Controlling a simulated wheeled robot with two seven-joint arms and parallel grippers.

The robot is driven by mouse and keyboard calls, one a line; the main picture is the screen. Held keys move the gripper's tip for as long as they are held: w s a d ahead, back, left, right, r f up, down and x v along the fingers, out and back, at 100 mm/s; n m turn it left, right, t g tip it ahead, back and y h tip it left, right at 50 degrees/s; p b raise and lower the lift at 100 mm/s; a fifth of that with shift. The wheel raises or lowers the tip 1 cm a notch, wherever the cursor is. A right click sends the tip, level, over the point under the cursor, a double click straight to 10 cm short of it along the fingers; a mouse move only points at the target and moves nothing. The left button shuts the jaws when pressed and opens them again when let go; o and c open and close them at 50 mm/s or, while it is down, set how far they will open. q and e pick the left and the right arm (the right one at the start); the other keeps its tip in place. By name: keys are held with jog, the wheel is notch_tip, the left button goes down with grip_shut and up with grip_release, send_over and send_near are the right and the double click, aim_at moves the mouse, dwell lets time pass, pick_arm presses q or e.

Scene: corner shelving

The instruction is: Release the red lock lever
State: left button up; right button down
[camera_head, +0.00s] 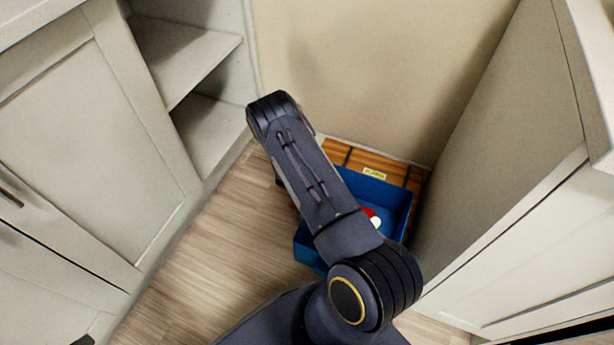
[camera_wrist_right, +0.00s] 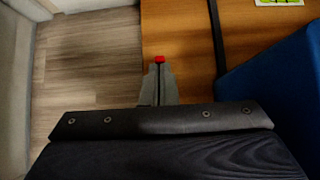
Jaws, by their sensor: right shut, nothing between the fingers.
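A small red piece (camera_wrist_right: 159,59), likely the lock lever, shows in the right wrist view at the left edge of a wooden box (camera_wrist_right: 176,30). My right gripper (camera_wrist_right: 158,70) is shut and empty, its grey fingertips right at the red piece; I cannot tell whether they touch it. In the head view the wooden box (camera_head: 374,160) stands in the corner, and my right arm covers its left part, the lever and the gripper. My left gripper is in neither view.
A blue tray (camera_head: 396,197) by the box holds a red and white item (camera_head: 372,216), partly hidden by my arm. It also shows in the wrist view (camera_wrist_right: 275,85). Cabinets (camera_head: 85,140) and a panel (camera_head: 510,150) flank the corner. Floor (camera_head: 225,235) is clear left of the box.

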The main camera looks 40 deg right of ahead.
jog(key=shift+w+d+r, duration=0.15)
jog(key=shift+w+d, duration=0.05)
jog(key=shift+d, duration=0.2)
jog(key=shift+a+y, duration=0.1)
jog(key=shift+y, duration=0.2)
jog(key=shift+r+p, duration=0.4)
jog(key=shift+r, duration=0.3)
